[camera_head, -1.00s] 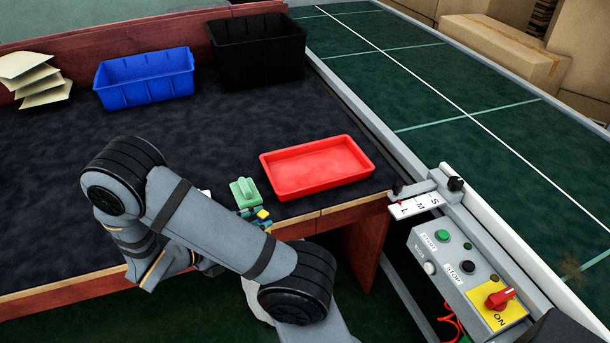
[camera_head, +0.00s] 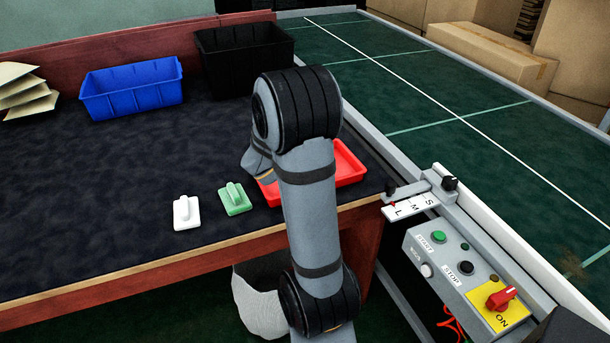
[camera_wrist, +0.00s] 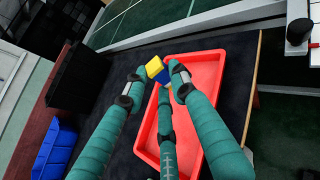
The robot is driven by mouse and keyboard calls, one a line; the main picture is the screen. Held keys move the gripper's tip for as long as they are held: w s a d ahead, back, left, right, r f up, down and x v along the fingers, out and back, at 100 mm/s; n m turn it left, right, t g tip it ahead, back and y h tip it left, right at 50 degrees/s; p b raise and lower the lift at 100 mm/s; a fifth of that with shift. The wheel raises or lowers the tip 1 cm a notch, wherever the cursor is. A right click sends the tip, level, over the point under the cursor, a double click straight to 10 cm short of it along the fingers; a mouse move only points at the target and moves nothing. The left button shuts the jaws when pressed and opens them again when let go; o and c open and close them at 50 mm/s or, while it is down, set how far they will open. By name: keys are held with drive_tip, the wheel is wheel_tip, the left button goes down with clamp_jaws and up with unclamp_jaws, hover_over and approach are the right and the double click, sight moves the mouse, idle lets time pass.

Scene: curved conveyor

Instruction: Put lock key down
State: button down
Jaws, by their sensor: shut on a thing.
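My gripper (camera_wrist: 157,82) has green padded fingers shut on a small yellow-and-blue piece, the lock key (camera_wrist: 154,68), held between the fingertips. In the wrist view the fingertips and lock key appear over the far-left edge of the red tray (camera_wrist: 221,70); the height above it is hard to tell. In the head view the red tray (camera_head: 352,172) is partly covered by my arm, and my gripper and the lock key are hidden behind the arm.
A white block (camera_head: 186,213) and a green block (camera_head: 235,199), each with a raised handle, lie left of the tray. A blue bin (camera_head: 133,92) and a black bin (camera_head: 246,65) stand behind. A control box (camera_head: 465,268) and conveyor (camera_head: 440,110) are on the right.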

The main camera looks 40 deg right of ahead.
drive_tip(key=shift+w+a+f, duration=1.1)
drive_tip(key=shift+w+f, duration=0.6)
drive_tip(key=shift+f, duration=0.1)
drive_tip(key=shift+w+a+f, duration=1.05)
drive_tip(key=shift+w+f, duration=0.65)
drive_tip(key=shift+f, duration=0.05)
drive_tip(key=shift+w+a+f, duration=1.1)
drive_tip(key=shift+w+f, duration=0.6)
drive_tip(key=shift+f, duration=0.1)
drive_tip(key=shift+b, duration=0.3)
drive_tip(key=shift+f, duration=0.15)
drive_tip(key=c, duration=1.4)
unclamp_jaws()
